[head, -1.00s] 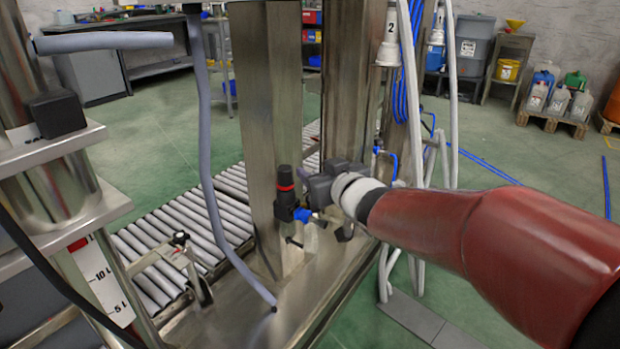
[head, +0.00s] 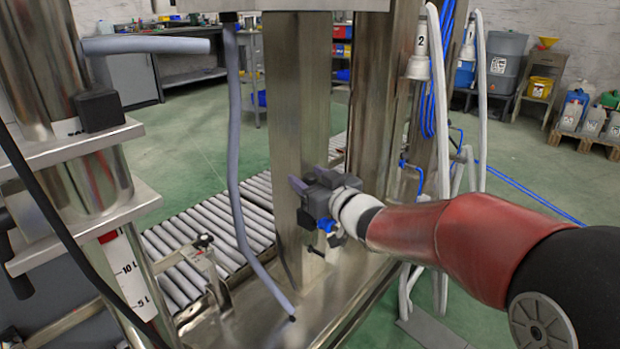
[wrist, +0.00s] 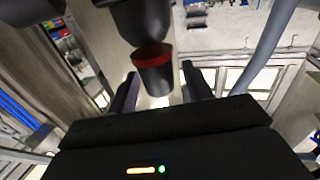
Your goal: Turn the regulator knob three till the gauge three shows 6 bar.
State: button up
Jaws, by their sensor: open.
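A black regulator knob with a red ring (wrist: 152,58) shows in the wrist view, just ahead of and partly between my two fingers. My gripper (wrist: 160,72) is open, with one finger on each side and a gap around the knob. In the head view my gripper (head: 306,186) is in front of the steel post and hides the knob. Only the regulator's blue fitting (head: 327,225) shows below it. No number on the knob can be read. No gauge face can be made out in either view.
The steel post (head: 298,90) stands right behind my gripper. A grey hose (head: 236,170) hangs to its left, and a roller conveyor (head: 205,240) runs behind. White hoses (head: 438,100) and blue tubing (head: 420,178) are to the right, near my arm.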

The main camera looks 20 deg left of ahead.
jog(key=c, duration=0.9)
jog(key=shift+f+t+b, duration=0.15)
jog(key=shift+t+b, duration=0.25)
jog(key=shift+b, duration=0.75)
jog(key=shift+c, duration=0.3)
jog(key=shift+m+t+h+b, duration=0.3)
jog(key=shift+m+h+b, duration=0.3)
jog(key=shift+b, duration=0.35)
jog(key=shift+r+h, duration=0.2)
jog(key=shift+h, duration=0.1)
jog(key=o, duration=1)
jog(key=shift+c, duration=0.2)
jog(key=v, duration=0.7)
jog(key=shift+s+d, duration=0.25)
